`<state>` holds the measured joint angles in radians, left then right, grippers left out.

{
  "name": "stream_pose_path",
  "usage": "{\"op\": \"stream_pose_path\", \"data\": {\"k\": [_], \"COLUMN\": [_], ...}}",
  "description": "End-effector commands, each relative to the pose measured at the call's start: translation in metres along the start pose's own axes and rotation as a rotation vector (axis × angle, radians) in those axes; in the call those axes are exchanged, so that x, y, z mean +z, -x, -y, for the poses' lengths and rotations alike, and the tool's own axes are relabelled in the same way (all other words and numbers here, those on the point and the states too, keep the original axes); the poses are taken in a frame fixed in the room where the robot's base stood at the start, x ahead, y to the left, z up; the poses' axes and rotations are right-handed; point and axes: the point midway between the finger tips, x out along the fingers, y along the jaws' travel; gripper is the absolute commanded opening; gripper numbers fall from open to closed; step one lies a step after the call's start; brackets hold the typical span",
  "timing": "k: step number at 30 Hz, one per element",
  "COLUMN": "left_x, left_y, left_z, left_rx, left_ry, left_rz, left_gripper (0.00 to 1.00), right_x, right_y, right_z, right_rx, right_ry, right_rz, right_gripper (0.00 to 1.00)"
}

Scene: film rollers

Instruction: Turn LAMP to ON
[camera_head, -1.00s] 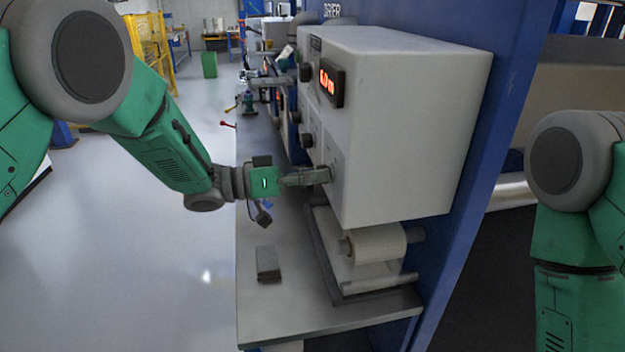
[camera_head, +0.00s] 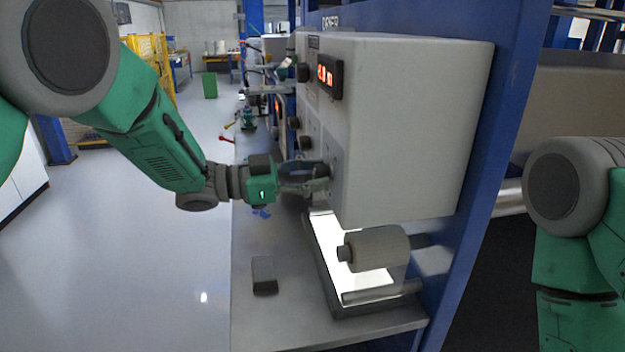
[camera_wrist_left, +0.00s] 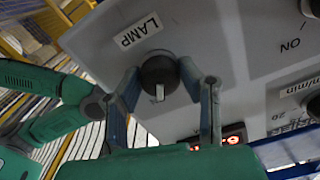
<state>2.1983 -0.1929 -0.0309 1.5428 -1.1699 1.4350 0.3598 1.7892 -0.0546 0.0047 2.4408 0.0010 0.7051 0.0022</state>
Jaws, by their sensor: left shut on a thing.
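The LAMP knob (camera_wrist_left: 158,68) is a dark round knob with a white pointer mark, beside the LAMP label (camera_wrist_left: 138,32) on the light grey control box (camera_head: 410,130). My left gripper (camera_head: 318,178) is at the box's lower front face. In the left wrist view its two fingers (camera_wrist_left: 159,78) straddle the knob, one on each side, shut on it. In the head view the fingers hide the knob. Below the box, the panel (camera_head: 325,240) behind the film roller (camera_head: 376,248) glows bright white. My right arm shows at the right edge, its gripper out of view.
An ON label (camera_wrist_left: 290,46) and another knob show on the box face. A red digital display (camera_head: 326,77) and more dark knobs (camera_head: 305,143) are on the box. A small dark block (camera_head: 264,275) lies on the grey bench (camera_head: 290,320). Floor at left is clear.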

Motion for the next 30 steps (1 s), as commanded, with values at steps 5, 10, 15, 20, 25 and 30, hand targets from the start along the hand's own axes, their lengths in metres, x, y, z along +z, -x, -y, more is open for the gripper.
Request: {"op": "stream_pose_path", "data": {"k": [5,10,15,20,25,30], "left_x": [0.0039,0.0036,0.0035,0.0028,0.0005,-0.0004], "left_y": [-0.0014,-0.0011,-0.0008,-0.0004,0.0023,0.0078], "left_z": [-0.003,-0.0028,-0.0027,-0.0025,-0.0019,-0.0013], "left_rx": [0.004,0.004,0.004,0.003,0.001,-0.001], "left_ry": [-0.021,-0.025,-0.024,-0.024,-0.026,-0.026], "left_rz": [0.007,0.007,0.007,0.005,0.001,0.001], "left_gripper": [0.04,0.04,0.04,0.53,0.53,0.53], "right_x": [0.0001,0.0001,0.0001,0.0001,0.0,0.0031], "right_y": [-0.0026,-0.0026,-0.0025,-0.0025,-0.0024,-0.0014], "right_z": [0.0,0.0,0.0,0.0,0.0,0.0002], "right_rx": [0.0,0.0,0.0,0.0,0.0,0.0], "right_ry": [0.0,0.0,0.0,0.0,0.0,0.0], "right_rz": [0.0,0.0,0.0,0.0,0.0,-0.003], "right_gripper": [0.4,0.4,0.4,0.4,0.4,0.4]}}
